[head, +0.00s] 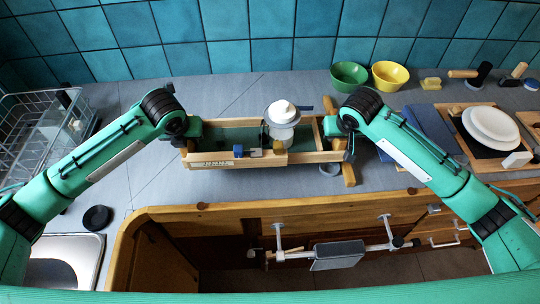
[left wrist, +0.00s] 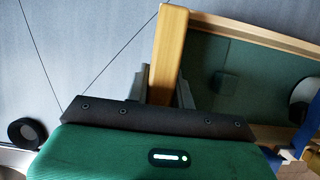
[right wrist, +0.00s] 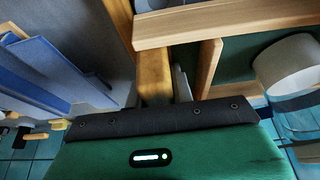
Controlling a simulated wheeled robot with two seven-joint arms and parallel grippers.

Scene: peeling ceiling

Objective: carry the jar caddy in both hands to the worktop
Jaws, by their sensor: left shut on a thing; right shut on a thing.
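The jar caddy is a light wooden tray with a green inside (head: 210,160), level over the grey worktop (head: 150,180); I cannot tell whether it touches it. A jar with a white lid (head: 282,112) stands upright in it. A small blue item (head: 238,151) is at its front. My left gripper (head: 188,138) is shut on the caddy's left end wall, which sits between its fingers in the left wrist view (left wrist: 170,55). My right gripper (head: 340,138) is shut on the darker wooden bar at the right end, seen in the right wrist view (right wrist: 153,75).
A green bowl (head: 349,75) and a yellow bowl (head: 390,76) stand behind right. White plates (head: 491,128) lie on a board at the right. A wire rack (head: 40,130) and a black round thing (head: 96,218) are at the left. Wooden drawers (head: 330,215) lie below the front edge.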

